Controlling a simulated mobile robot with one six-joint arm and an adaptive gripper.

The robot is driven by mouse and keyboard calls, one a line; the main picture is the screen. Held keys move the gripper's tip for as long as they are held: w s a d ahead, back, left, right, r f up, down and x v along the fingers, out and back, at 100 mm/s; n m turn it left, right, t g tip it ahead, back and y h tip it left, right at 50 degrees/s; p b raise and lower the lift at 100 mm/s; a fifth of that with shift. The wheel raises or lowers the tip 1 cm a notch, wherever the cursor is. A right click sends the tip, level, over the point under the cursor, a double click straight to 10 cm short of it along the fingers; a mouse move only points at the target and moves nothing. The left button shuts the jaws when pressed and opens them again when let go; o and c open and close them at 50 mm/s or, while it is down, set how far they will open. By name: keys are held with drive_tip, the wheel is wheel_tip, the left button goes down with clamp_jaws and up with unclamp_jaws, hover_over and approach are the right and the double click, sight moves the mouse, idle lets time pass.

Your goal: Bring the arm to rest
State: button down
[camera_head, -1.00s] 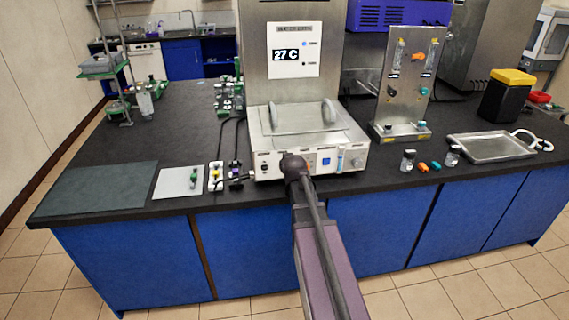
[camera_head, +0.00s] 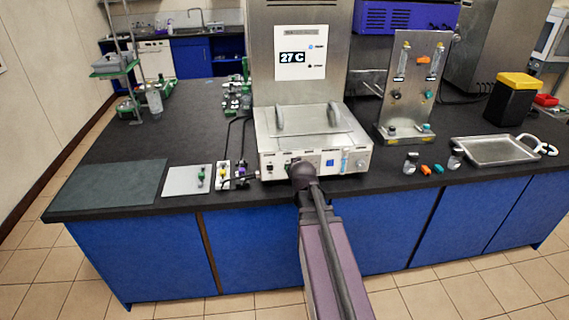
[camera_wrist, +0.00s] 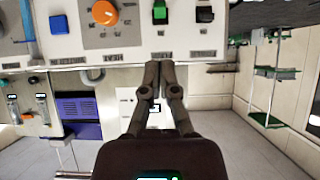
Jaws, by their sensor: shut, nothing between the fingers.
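My arm (camera_head: 328,258) reaches from the bottom of the head view up to the front of the steel bioreactor unit (camera_head: 350,163), its dark wrist joint at the front panel. My gripper does not show clearly there. In the wrist view my gripper (camera_wrist: 160,67) has its two dark fingers together, with nothing between them. The fingertips appear over the lower edge of the white control panel (camera_wrist: 200,47), beside a green button (camera_wrist: 160,14) and an orange knob (camera_wrist: 104,12). I cannot tell whether they touch the panel.
On the black bench are a dark mat (camera_head: 108,186), a pale plate (camera_head: 186,181), an upright flowmeter panel (camera_head: 412,85), small bottles and a steel tray (camera_head: 493,150). A black bin with a yellow lid (camera_head: 513,100) stands at the right. The bench's left middle is mostly clear.

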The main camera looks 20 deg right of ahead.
drive_tip(key=shift+a, duration=0.1)
drive_tip(key=s+a+f+n+g+y, duration=0.1)
drive_tip(key=s+a+f+g, duration=0.3)
drive_tip(key=s+a, duration=0.5)
drive_tip(key=s+a+f+n+g+y, duration=0.2)
drive_tip(key=s+a+f+g, duration=0.2)
drive_tip(key=s+a, duration=0.5)
drive_tip(key=a+g, duration=0.2)
drive_tip(key=a, duration=0.2)
drive_tip(key=shift+s+f+g, duration=0.15)
drive_tip(key=shift+s+g, duration=0.05)
drive_tip(key=shift+g, duration=0.2)
idle(0.5)
